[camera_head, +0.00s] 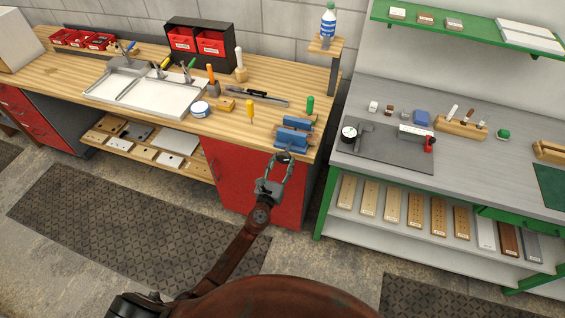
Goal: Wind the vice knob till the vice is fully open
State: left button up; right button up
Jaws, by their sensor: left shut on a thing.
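The blue vice (293,134) is mounted at the front right corner of the wooden workbench. Its two blue jaw parts stand with a gap between them, and brown faces show at the jaws. The dark vice knob (283,157) sits at the front of the vice, below the bench's front edge. My left gripper (281,160) comes up from below, and its fingertips are shut on the knob. The fingers hide part of the knob. My right gripper is not in view.
The wooden workbench (140,75) holds a white tray (185,97), screwdrivers and a caliper near the vice. A red cabinet (230,180) stands below the bench. A grey bench (465,170) with a green frame stands to the right, across a narrow gap.

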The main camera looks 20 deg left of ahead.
pick_arm(q)
jog(key=n+b, duration=0.2)
jog(key=n, duration=0.3)
jog(key=shift+d+f+n, duration=0.1)
jog(key=shift+d+n, duration=0.05)
jog(key=shift+n, duration=0.25)
jog(key=n+b, duration=0.1)
jog(key=n, duration=0.2)
jog(key=shift+n+b, duration=0.4)
jog(key=shift+n, duration=1.1)
jog(key=o, duration=1.2)
jog(key=shift+c, duration=0.2)
